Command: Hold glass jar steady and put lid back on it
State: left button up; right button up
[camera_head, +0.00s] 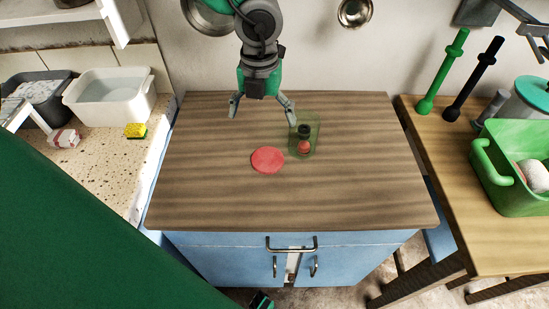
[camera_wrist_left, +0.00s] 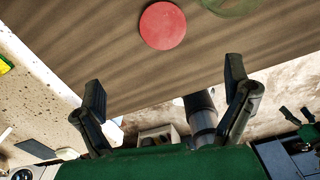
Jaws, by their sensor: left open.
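The glass jar (camera_head: 312,143) is greenish and see-through and stands upright and uncovered on the wooden top. A dark thing and a red thing show inside it. Its edge shows at the top of the left wrist view (camera_wrist_left: 232,8). The round red lid (camera_head: 267,160) lies flat left of the jar, apart from it; it also shows in the left wrist view (camera_wrist_left: 163,25). My left gripper (camera_head: 262,108) is open and empty behind the lid, its right fingertip close to the jar's upper left edge. I cannot make out my right gripper clearly.
The wooden cabinet top (camera_head: 210,195) is otherwise clear. On the left counter are a white basin (camera_head: 110,97) and a yellow sponge (camera_head: 136,130). A green crate (camera_head: 510,190) stands on the right table. Metal pans hang on the back wall.

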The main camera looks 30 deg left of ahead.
pick_arm(q)
jog(key=b, duration=0.1)
send_over(268, 158)
jog(key=f, duration=0.8)
jog(key=shift+s+a+f, duration=0.1)
jog(key=shift+s+a, duration=0.05)
jog(key=shift+s, duration=0.05)
jog(key=shift+f, duration=0.5)
jog(key=shift+f, duration=0.1)
jog(key=f, duration=0.3)
jog(key=f+b, duration=0.1)
jog(key=f, duration=0.1)
jog(key=shift+w, duration=0.25)
jog(key=c, duration=0.9)
